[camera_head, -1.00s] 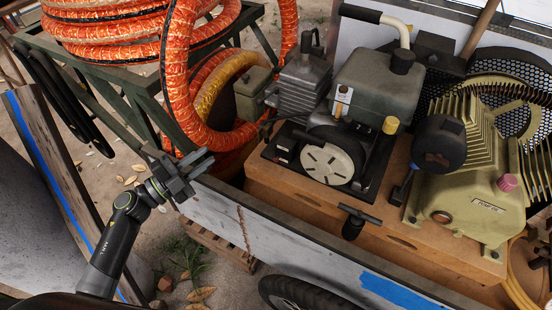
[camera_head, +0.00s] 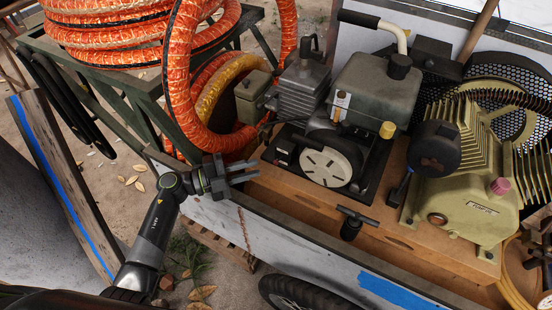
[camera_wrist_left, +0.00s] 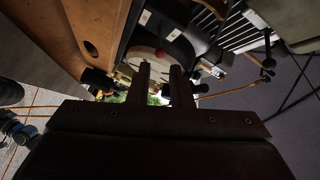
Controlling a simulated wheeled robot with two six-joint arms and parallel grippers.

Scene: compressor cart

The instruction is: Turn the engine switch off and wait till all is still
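The engine (camera_head: 372,92) is a grey unit with a round white starter cover (camera_head: 326,167), and stands on the cart's wooden deck. A small dark box with a pale mark (camera_head: 284,151) sits at its left front corner; it may be the engine switch, but its position is too small to read. My left gripper (camera_head: 257,171) is just left of and below this box, apart from it, fingers pointing right. In the left wrist view its two fingers (camera_wrist_left: 161,82) are apart with nothing between them; the starter cover (camera_wrist_left: 146,54) shows behind. My right gripper is not in view.
The cart's front wall (camera_head: 290,245) runs below the engine. A black T-handle (camera_head: 352,222) stands at the deck's front edge. Thick orange hose (camera_head: 184,80) hangs close above my left gripper. The ribbed compressor (camera_head: 470,190) stands at right.

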